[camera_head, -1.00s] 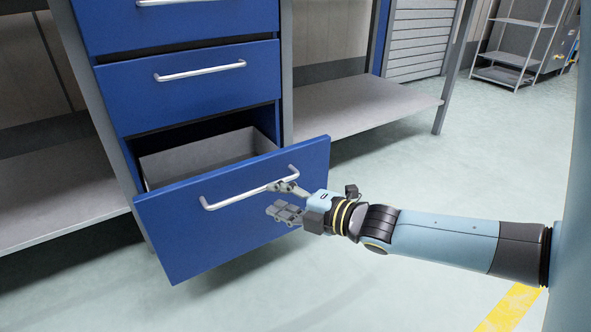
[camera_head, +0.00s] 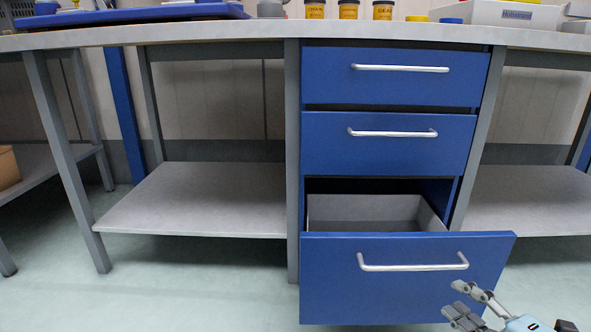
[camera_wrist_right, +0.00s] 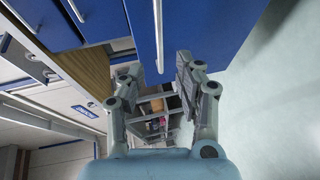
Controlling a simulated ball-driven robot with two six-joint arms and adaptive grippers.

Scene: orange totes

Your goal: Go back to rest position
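My right gripper (camera_head: 466,303) is at the lower right of the head view, in front of the right part of the open bottom drawer (camera_head: 340,300). Its fingers are spread apart with nothing between them. In the right wrist view the gripper (camera_wrist_right: 178,75) also shows open and empty, with the drawer handle (camera_wrist_right: 158,35) beyond the fingers and apart from them. The handle (camera_head: 412,267) is free in the head view. My left gripper is not in either view.
The blue cabinet has two shut drawers (camera_head: 390,145) above the open one. A workbench top (camera_head: 250,34) with jars (camera_head: 348,10) and a blue tray (camera_head: 130,14) runs above. A grey lower shelf (camera_head: 200,198) is at left. The floor in front is clear.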

